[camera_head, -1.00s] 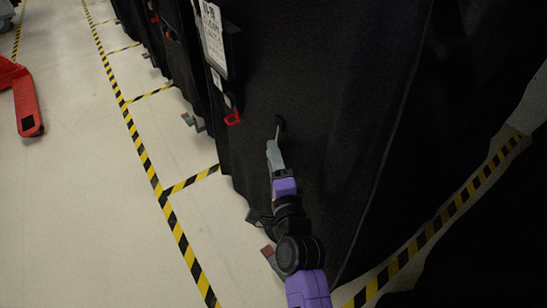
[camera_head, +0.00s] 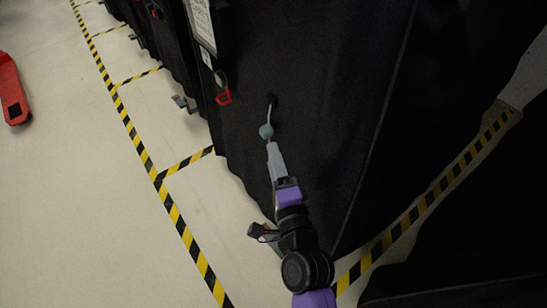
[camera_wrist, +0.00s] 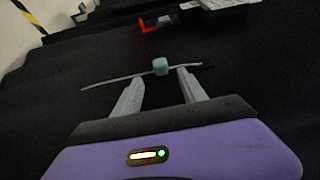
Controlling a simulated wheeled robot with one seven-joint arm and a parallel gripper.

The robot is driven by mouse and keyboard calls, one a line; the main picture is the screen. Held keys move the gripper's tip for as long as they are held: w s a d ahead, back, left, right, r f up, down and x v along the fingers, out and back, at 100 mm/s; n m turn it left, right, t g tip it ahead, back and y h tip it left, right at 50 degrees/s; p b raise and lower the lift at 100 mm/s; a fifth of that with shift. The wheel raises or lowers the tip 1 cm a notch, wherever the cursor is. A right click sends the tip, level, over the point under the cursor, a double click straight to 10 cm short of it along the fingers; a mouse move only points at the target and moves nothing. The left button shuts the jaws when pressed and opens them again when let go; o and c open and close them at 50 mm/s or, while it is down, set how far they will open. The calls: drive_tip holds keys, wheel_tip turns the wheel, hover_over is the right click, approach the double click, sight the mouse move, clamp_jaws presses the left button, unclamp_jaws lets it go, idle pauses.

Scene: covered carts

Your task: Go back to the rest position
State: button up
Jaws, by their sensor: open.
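My gripper (camera_head: 273,147) is in front of the black cart cover (camera_head: 330,70). In the wrist view its two pale fingers (camera_wrist: 160,80) are apart with nothing held between them. A small teal block (camera_wrist: 160,66) on a thin grey cord (camera_wrist: 115,79) lies just beyond the fingertips. In the head view the teal block (camera_head: 266,131) shows just past the gripper's tip, with the cord running up from it to a dark spot on the cover. I cannot tell whether the fingertips touch it.
A white label sheet (camera_head: 202,25) and a red clip (camera_head: 224,97) hang on the cover, up and left of my gripper. Yellow-black floor tape (camera_head: 139,147) marks the lane. A red pallet-truck part (camera_head: 12,92) stands far left. The pale floor between is clear.

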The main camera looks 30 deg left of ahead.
drive_tip(key=s+d+f+n+t+h, duration=0.1)
drive_tip(key=s+d+f+h, duration=0.25)
drive_tip(key=d, duration=0.65)
drive_tip(key=s+d+f+n+t+h, duration=0.1)
drive_tip(key=s+d+f+h, duration=0.3)
drive_tip(key=d, duration=0.6)
drive_tip(key=s+d+r+n+h, duration=0.3)
drive_tip(key=s+d, duration=1)
drive_tip(key=d, duration=0.1)
drive_tip(key=s+d+r+n+h, duration=0.2)
drive_tip(key=s+d+r+n, duration=0.2)
drive_tip(key=s+d+r, duration=0.45)
wheel_tip(320, 180, up, 15)
drive_tip(key=s+a+p, duration=0.1)
drive_tip(key=a+p, duration=0.1)
drive_tip(key=p, duration=1.4)
drive_tip(key=shift+a, duration=0.2)
drive_tip(key=shift+s+f, duration=0.1)
drive_tip(key=shift+c, duration=0.2)
idle(0.9)
